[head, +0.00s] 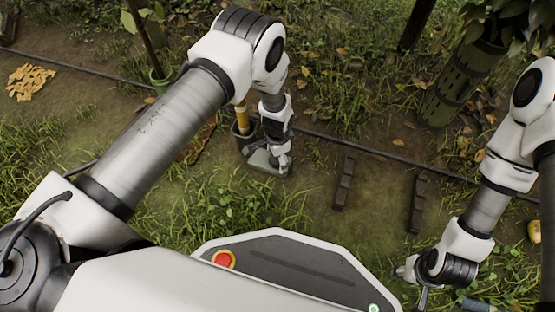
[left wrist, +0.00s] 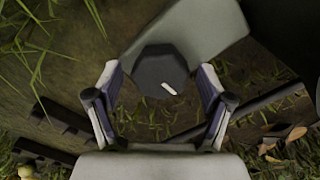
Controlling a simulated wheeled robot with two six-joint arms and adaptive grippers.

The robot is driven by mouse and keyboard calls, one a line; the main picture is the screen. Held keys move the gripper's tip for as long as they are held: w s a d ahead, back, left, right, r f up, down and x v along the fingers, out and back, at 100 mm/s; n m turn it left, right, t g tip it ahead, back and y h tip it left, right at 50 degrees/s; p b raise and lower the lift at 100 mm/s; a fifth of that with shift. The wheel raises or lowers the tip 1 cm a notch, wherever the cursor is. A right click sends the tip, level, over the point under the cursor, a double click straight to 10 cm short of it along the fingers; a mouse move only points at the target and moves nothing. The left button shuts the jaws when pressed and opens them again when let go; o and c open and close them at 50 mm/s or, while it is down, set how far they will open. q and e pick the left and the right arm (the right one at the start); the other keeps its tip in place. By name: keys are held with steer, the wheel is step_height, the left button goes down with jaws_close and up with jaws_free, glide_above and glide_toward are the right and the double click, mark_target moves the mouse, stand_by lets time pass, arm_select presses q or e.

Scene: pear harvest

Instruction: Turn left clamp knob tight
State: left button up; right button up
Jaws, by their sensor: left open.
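In the left wrist view a dark, faceted knob (left wrist: 160,68) with a white mark on its top sits beside a pale grey-green block (left wrist: 205,30). My left gripper (left wrist: 160,95) is open, with one finger on each side of the knob and gaps visible between. In the head view my left gripper (head: 283,163) points down at a grey-green plate (head: 262,160) on the ground, and the knob is hidden there.
A yellow post (head: 242,118) stands in a dark holder right beside my left gripper. A thin black pipe (head: 390,154) crosses the ground behind. Two dark bars (head: 343,183) (head: 417,204) lie to the right. A slotted green trunk guard (head: 461,85) stands at the back right.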

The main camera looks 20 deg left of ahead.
arm_select(q)
steer(key=shift+r, duration=0.1)
steer(key=c, duration=1.2)
steer(key=shift+o, duration=0.2)
